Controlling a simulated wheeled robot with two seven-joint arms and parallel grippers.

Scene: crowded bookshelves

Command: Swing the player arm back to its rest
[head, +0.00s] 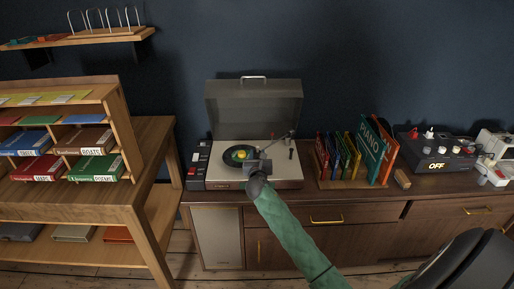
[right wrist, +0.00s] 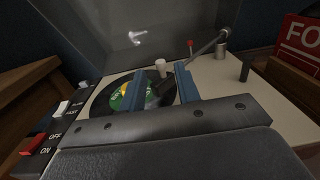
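The record player (head: 215,182) stands on the cabinet with its grey lid raised. A black record with a green and yellow label (head: 238,154) lies on it and shows in the right wrist view (right wrist: 121,97). The metal player arm (head: 282,140) runs from its pivot at the back right toward the record; in the right wrist view (right wrist: 205,48) it passes behind the right-hand finger, which partly hides its front end. My right gripper (head: 255,163) is above the player's front, its blue fingers (right wrist: 150,92) apart with nothing clearly held. My left gripper is not in view.
A short dark post (right wrist: 245,71) and a red-tipped lever (right wrist: 190,46) rise near the pivot. Switches (right wrist: 60,108) line the player's left side. Books in a rack (head: 355,155) stand to the right; a wooden shelf unit (head: 135,130) stands to the left.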

